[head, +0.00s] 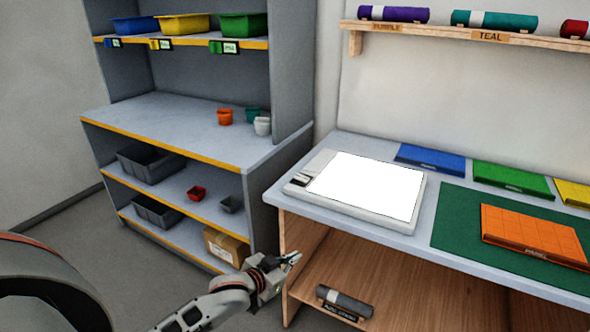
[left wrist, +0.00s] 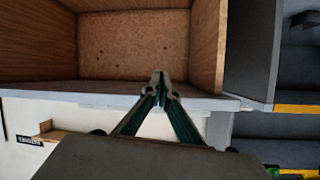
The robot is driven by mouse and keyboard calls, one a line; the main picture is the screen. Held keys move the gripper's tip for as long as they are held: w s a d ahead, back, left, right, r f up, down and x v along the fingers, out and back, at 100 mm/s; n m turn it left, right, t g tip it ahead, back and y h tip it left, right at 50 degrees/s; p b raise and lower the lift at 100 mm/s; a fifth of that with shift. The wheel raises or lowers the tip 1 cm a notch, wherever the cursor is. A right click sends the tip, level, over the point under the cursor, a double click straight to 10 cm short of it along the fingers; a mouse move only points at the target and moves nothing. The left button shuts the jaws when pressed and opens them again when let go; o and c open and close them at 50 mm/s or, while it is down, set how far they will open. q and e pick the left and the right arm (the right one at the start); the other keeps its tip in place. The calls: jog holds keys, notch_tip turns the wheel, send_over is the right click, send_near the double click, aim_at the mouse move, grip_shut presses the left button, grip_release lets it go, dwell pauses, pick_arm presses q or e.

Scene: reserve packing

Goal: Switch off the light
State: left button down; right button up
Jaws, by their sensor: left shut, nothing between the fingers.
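The light is a flat pad with a bright white, lit panel (head: 366,188), lying at the left end of the grey worktable (head: 435,237). A small dark control, likely its switch (head: 300,180), sits on the pad's left border. My left gripper (head: 293,258) is shut and empty. It appears in front of the table's left end, lower in the picture than the pad and apart from the switch. In the left wrist view its fingertips (left wrist: 160,84) are together, seen against the table edge and the open wooden compartment. My right gripper is not in view.
A grey shelf unit (head: 180,128) with bins and small pots stands to the left. An orange case (head: 533,236) lies on a green mat (head: 452,215) right of the pad. Blue (head: 430,159) and green (head: 512,181) cases lie behind. A dark roll (head: 345,301) lies below the tabletop.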

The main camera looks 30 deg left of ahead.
pick_arm(q)
jog(key=w+a+r+n+t+y+p, duration=0.1)
jog(key=w+a+r, duration=0.4)
jog(key=r, duration=0.5)
jog(key=w+a+r+y+p, duration=0.1)
jog(key=w+a+r, duration=0.4)
jog(key=r, duration=0.5)
jog(key=shift+w+n+t, duration=0.4)
jog(key=shift+w, duration=0.2)
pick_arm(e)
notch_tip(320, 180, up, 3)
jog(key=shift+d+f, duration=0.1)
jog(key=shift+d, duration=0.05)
pick_arm(q)
send_over(296, 183)
jog(key=shift+w+d+f, duration=0.1)
jog(key=shift+f, duration=0.55)
jog(key=shift+w+d+f, duration=0.1)
jog(key=shift+f, duration=0.5)
jog(key=f, duration=0.2)
jog(key=shift+s+a+f, duration=0.15)
jog(key=shift+a+f, duration=0.1)
jog(key=shift+f, duration=0.15)
jog(key=shift+a+f, duration=0.1)
jog(key=shift+f, duration=0.5)
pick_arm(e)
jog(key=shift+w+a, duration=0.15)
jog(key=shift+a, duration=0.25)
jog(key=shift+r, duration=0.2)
